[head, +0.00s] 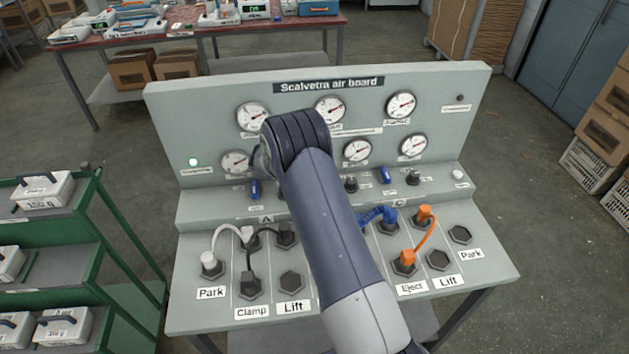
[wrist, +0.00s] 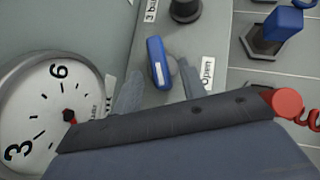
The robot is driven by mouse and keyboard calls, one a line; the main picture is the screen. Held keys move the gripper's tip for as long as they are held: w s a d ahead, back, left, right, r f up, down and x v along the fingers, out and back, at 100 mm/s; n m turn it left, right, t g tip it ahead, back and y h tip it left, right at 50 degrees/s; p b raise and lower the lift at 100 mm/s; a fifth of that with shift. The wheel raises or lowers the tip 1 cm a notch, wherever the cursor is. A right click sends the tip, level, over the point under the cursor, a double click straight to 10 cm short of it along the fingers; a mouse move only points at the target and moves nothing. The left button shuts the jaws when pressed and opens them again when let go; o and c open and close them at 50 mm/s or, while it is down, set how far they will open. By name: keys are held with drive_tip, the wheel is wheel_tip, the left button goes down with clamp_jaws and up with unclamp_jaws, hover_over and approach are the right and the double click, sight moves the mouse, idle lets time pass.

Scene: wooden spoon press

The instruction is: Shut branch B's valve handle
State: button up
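A blue valve handle (wrist: 158,62) shows in the wrist view, on the grey panel beside a label that seems to read "Open". The two grey fingertips of my gripper (wrist: 160,87) stand apart, one to each side of the handle's lower end. I cannot tell whether they touch it. In the head view my arm covers the middle of the air board (head: 212,90), so this handle, my gripper and the letter B are hidden. Two other blue handles show there, one above A (head: 255,188) and one above C (head: 385,175).
A round gauge (wrist: 45,110) is close at the left in the wrist view. A black knob (wrist: 186,8) and a blue plug (wrist: 286,22) are near the handle. Hoses and plugs, including an orange hose (head: 425,237), stand on the lower panel. A green rack (head: 95,190) is at left.

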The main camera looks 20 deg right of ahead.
drive_tip(key=b+v, duration=0.2)
drive_tip(key=v, duration=0.8)
